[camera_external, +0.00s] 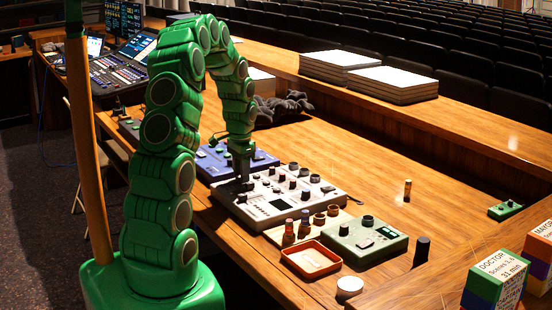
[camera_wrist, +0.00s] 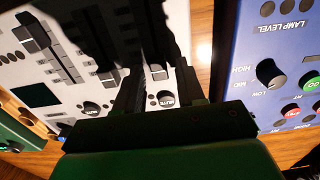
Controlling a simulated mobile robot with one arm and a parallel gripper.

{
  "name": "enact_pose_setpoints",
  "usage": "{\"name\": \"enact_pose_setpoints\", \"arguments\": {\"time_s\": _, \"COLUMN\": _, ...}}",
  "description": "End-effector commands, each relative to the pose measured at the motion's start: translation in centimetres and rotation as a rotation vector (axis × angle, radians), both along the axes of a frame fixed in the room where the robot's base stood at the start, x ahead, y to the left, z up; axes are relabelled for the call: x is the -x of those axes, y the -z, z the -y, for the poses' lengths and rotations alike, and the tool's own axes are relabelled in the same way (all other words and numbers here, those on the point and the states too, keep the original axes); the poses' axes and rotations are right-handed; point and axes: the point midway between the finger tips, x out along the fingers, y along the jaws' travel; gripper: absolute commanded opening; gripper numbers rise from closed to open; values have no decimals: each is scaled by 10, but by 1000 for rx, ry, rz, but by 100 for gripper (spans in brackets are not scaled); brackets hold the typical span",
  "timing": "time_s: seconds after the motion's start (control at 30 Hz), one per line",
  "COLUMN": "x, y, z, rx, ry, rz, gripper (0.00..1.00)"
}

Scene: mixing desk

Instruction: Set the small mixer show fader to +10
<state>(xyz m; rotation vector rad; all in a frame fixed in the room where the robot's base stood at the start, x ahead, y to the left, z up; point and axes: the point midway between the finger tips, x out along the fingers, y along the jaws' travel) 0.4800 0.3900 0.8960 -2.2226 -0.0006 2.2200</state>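The small mixer (camera_external: 276,207) is a white panel with knobs and a small dark screen, flat on the wooden desk. It fills the left and middle of the wrist view (camera_wrist: 75,85), with slots and black fader caps. My gripper (camera_external: 243,181) points down at the mixer's left end, low over the panel. In the wrist view its dark fingers (camera_wrist: 159,75) stand either side of a white strip with a mute button (camera_wrist: 167,99). A gap shows between them. The fingertips merge into black shadow, so the show fader and any grip on it are hidden.
A blue lamp box (camera_external: 217,160) stands close behind the mixer. A green box (camera_external: 369,241), an orange tray (camera_external: 311,259) and several small jars stand on its front side. The desk right of the mixer is mostly clear.

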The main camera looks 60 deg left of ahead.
Motion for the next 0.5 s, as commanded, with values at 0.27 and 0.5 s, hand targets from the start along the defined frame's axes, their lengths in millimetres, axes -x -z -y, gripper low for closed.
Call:
{"name": "enact_pose_setpoints", "arguments": {"time_s": 0.27, "x": 0, "y": 0, "z": 0, "rx": 0, "ry": 0, "rz": -1, "gripper": 45}}
{"name": "enact_pose_setpoints", "arguments": {"time_s": 0.5, "x": 0, "y": -9, "z": 0, "rx": -1, "ry": 0, "rz": 1, "gripper": 45}}
